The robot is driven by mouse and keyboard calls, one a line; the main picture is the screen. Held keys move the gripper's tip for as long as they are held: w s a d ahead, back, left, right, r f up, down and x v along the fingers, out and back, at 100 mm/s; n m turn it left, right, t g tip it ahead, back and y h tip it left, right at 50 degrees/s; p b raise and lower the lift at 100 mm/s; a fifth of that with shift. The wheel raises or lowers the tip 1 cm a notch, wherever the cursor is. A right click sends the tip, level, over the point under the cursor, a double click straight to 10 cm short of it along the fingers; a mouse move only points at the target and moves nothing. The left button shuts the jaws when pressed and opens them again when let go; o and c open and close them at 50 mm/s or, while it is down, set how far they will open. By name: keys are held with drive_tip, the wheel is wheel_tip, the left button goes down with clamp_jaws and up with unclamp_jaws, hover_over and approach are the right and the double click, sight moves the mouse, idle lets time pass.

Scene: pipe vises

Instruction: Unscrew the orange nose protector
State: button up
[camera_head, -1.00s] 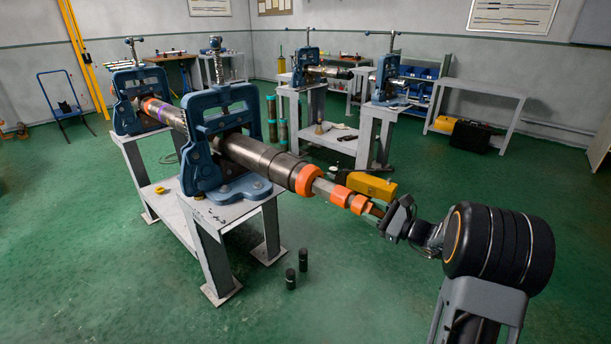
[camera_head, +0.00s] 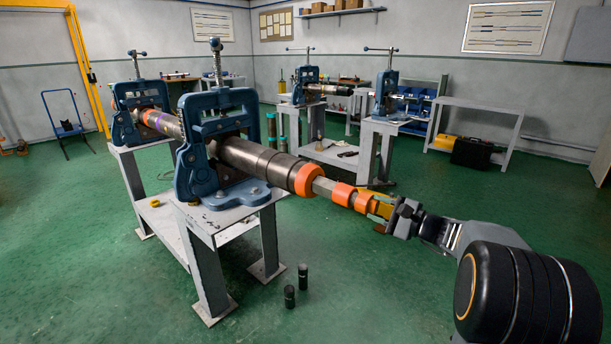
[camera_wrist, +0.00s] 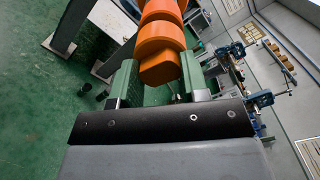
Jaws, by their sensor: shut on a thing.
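The orange nose protector (camera_head: 381,207) is at the free right end of the long tool, which lies in the two blue vises. In the wrist view it is the nearest orange piece (camera_wrist: 160,67), at the top centre. My gripper (camera_head: 383,210) reaches it from the right. In the wrist view my gripper's fingers (camera_wrist: 158,82) stand on either side of the protector and are shut on it. The exact contact faces are partly hidden. More orange rings (camera_head: 343,193) sit farther along the tool, one at the thick pipe's end (camera_head: 306,180).
The near blue vise (camera_head: 215,150) stands on a grey metal table (camera_head: 215,215). Two short dark cylinders (camera_head: 290,296) stand on the floor beside its leg. Other vises and benches are at the back. Green floor in front is clear.

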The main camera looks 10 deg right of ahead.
drive_tip(key=shift+a+f+n+b, duration=0.1)
drive_tip(key=shift+f+n+b, duration=0.1)
drive_tip(key=shift+n+b, duration=0.65)
drive_tip(key=shift+f+n+b, duration=0.2)
drive_tip(key=shift+n+b, duration=0.25)
drive_tip(key=shift+b, duration=0.7)
drive_tip(key=shift+r+n+b, duration=0.1)
drive_tip(key=shift+n+b, duration=0.3)
drive_tip(key=shift+b, duration=0.05)
drive_tip(key=shift+r, duration=0.1)
drive_tip(key=o, duration=1)
drive_tip(key=shift+r, duration=0.1)
drive_tip(key=shift+s, duration=0.1)
drive_tip(key=shift+v, duration=1.1)
drive_tip(key=shift+r, duration=0.1)
